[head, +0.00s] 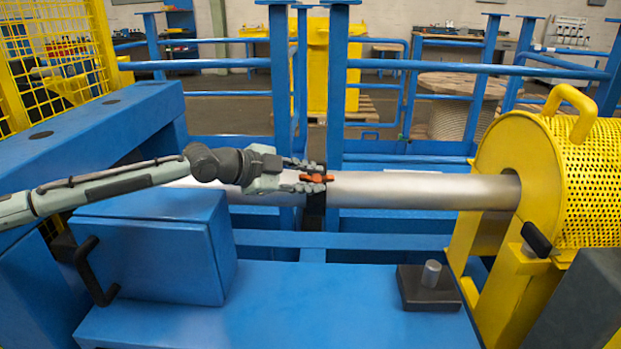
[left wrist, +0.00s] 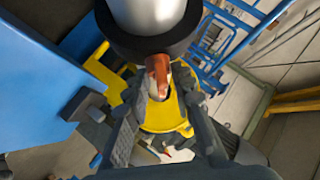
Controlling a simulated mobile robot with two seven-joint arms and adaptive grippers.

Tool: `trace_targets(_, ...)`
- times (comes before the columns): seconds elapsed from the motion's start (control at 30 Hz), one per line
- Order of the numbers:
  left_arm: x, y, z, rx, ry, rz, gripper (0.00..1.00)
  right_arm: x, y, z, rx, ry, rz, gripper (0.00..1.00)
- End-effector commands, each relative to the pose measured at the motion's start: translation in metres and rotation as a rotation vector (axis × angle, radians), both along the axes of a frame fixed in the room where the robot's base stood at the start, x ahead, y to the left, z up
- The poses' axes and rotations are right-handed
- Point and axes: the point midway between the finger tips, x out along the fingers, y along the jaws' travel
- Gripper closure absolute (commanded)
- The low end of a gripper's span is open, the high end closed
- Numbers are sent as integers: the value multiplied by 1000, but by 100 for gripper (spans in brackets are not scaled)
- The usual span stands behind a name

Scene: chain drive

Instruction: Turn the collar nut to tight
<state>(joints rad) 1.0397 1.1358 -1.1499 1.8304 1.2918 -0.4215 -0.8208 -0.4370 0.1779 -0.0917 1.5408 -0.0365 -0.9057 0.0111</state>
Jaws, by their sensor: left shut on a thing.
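The orange collar nut (head: 318,178) sits on the front of a black collar (head: 316,210) around a silver shaft (head: 415,190). My left gripper (head: 312,178) reaches in from the left and is shut on the nut. In the left wrist view the orange nut (left wrist: 158,76) stands out from the dark collar (left wrist: 150,42), with the fingers (left wrist: 160,92) on either side of it. The fingers hide part of the nut, and I cannot read how tight it is. My right gripper is in neither view.
A yellow perforated guard (head: 590,180) with a handle encloses the shaft's right end. A blue box (head: 150,255) with a black handle stands below my left arm. A black block with a grey peg (head: 428,290) sits on the blue base at front right. Blue rails run behind.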

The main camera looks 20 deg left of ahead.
Motion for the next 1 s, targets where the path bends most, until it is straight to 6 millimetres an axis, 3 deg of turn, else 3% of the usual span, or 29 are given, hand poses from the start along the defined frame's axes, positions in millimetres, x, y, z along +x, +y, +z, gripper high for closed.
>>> trace_targets(0.17, 0, -1, 2, -1, -4, -1, 100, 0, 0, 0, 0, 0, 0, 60)
trace_targets(0.2, 0, -1, 2, -2, -4, -1, 73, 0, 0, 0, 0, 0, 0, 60)
trace_targets(0.27, 0, -1, 2, -2, -4, -1, 66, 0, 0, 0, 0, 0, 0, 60)
trace_targets(0.67, -6, 4, 4, -2, -1, 0, 66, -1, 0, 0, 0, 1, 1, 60)
trace_targets(1.0, -56, 41, 31, 2, 0, 3, 66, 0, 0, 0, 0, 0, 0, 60)
